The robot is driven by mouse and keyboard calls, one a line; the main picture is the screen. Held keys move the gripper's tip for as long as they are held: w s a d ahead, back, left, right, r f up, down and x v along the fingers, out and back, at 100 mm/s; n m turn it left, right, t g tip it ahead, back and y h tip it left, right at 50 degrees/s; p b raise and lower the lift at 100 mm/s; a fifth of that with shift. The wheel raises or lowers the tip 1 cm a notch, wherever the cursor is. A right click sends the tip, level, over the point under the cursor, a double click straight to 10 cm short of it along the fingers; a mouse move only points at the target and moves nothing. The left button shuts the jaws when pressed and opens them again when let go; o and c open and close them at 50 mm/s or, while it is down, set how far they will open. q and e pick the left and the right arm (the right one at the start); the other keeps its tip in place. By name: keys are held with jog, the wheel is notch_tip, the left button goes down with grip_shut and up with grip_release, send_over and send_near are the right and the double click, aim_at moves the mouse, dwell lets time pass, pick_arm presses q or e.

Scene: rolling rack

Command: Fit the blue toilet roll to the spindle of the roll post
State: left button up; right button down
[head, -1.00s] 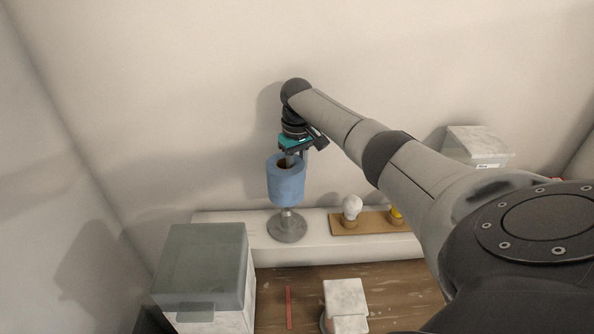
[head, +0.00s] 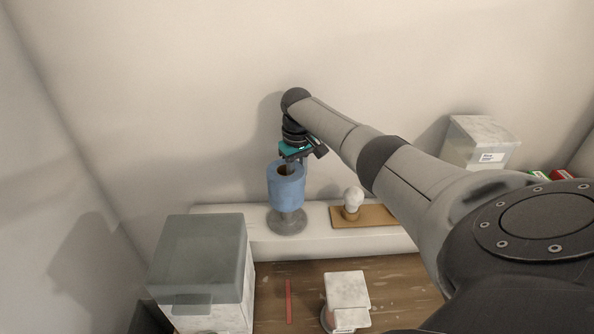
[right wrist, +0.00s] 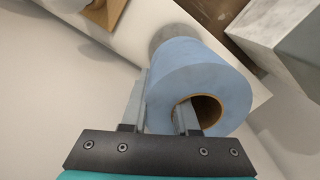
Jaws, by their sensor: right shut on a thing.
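The blue toilet roll (head: 286,190) is upright above the round grey base of the roll post (head: 289,224) in the head view. My right gripper (head: 292,160) is above the roll and shut on its wall. In the right wrist view, the gripper (right wrist: 162,112) has one finger inside the brown core of the roll (right wrist: 205,75) and the other against its outside. The grey post base (right wrist: 172,38) shows behind the roll's far end. The spindle is hidden by the roll, and I cannot tell how far it is inside the core. My left gripper is not in view.
The post stands on a white ledge (head: 245,226) against the wall. A wooden board (head: 380,217) with a white bulb (head: 353,197) is to its right. A large grey-lidded box (head: 200,260) stands front left. A white box (head: 482,143) is at the right.

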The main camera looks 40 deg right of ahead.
jog(key=shift+f+b, duration=1.15)
jog(key=shift+f, duration=0.8)
jog(key=shift+r+p, duration=1.95)
jog(key=shift+p, duration=0.25)
jog(key=shift+f, duration=0.25)
jog(key=shift+f+b, duration=1.4)
jog(key=shift+f, duration=0.25)
jog(key=shift+f, duration=0.15)
